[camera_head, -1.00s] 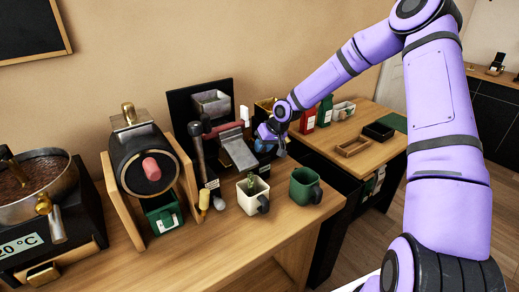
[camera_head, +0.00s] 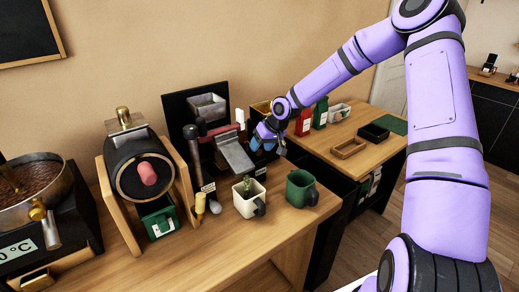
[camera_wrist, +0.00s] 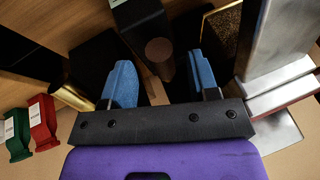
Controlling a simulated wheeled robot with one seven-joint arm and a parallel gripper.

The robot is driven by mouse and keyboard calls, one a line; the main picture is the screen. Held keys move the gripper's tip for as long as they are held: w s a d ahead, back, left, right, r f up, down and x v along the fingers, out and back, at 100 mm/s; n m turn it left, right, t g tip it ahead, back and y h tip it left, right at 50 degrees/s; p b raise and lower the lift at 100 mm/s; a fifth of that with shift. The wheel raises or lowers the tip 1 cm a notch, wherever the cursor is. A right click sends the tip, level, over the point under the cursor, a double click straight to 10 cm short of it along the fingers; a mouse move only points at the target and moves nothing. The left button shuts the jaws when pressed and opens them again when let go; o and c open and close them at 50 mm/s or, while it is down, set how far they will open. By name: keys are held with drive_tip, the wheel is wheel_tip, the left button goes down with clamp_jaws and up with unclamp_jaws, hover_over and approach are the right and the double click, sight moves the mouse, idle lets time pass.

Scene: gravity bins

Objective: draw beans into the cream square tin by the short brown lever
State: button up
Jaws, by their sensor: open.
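The cream square tin (camera_head: 246,202), with a dark handle and something green standing in it, is on the bench in front of the grey chute (camera_head: 236,156). My gripper (camera_head: 268,140) is open beside the right edge of the chute, above and beyond the tin. In the wrist view, a round brown knob end (camera_wrist: 158,50), which looks like the short brown lever, lies ahead between my blue fingertips (camera_wrist: 161,66). The fingers appear apart from it. In the head view my gripper hides this lever.
A green mug (camera_head: 299,190) stands right of the tin. A long dark lever (camera_head: 193,150) rises left of the chute. A gold bin (camera_head: 261,107) is behind my gripper. A red bag (camera_head: 304,122) and a green bag (camera_head: 320,113) stand on the right table.

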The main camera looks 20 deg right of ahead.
drive_tip(key=v, duration=0.9)
drive_tip(key=shift+f, duration=0.1)
drive_tip(key=shift+c, duration=0.3)
